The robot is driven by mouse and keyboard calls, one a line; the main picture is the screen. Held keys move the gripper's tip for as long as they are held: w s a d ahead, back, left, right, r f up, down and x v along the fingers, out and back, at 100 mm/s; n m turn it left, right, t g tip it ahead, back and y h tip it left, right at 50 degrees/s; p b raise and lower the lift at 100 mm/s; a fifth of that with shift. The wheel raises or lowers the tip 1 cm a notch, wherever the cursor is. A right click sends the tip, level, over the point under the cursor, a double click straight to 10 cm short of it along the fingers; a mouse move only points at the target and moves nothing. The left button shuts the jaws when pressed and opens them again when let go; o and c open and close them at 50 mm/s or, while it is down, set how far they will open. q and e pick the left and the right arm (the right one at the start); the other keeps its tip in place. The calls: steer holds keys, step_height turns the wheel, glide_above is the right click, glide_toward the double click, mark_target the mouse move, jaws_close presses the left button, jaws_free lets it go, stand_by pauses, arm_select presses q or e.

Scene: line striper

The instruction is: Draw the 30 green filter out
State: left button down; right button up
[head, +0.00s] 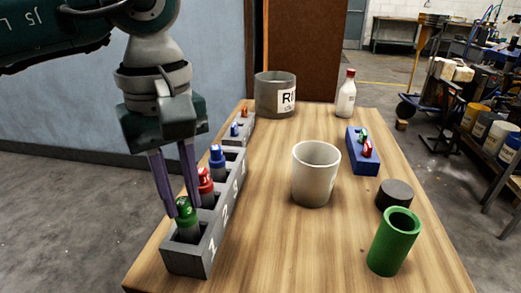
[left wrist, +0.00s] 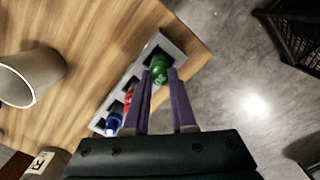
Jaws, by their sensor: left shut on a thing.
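The green filter (head: 186,213) stands in the nearest slot of a grey numbered rack (head: 195,257) at the left edge of the table. My left gripper (head: 178,207) reaches down from above and its two purple fingers are shut on the green filter's top. In the left wrist view, the green filter (left wrist: 159,70) is between the fingertips (left wrist: 160,75), with part of a white marking showing. Its lower part is inside the slot. My right gripper is in neither view.
A red filter (head: 205,181) and a blue filter (head: 217,156) stand in the rack behind. A white cup (head: 316,175), green cylinder (head: 393,243), dark round piece (head: 395,194), blue block (head: 361,157), bottle (head: 346,97) and grey bin (head: 268,95) stand on the table.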

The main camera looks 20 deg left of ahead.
arm_select(q)
steer(key=shift+r+p, duration=0.35)
steer(key=shift+r, duration=0.35)
stand_by(0.3)
steer(key=shift+r+p, duration=2.25)
steer(key=shift+r, duration=1.2)
steer(key=shift+d, duration=0.1)
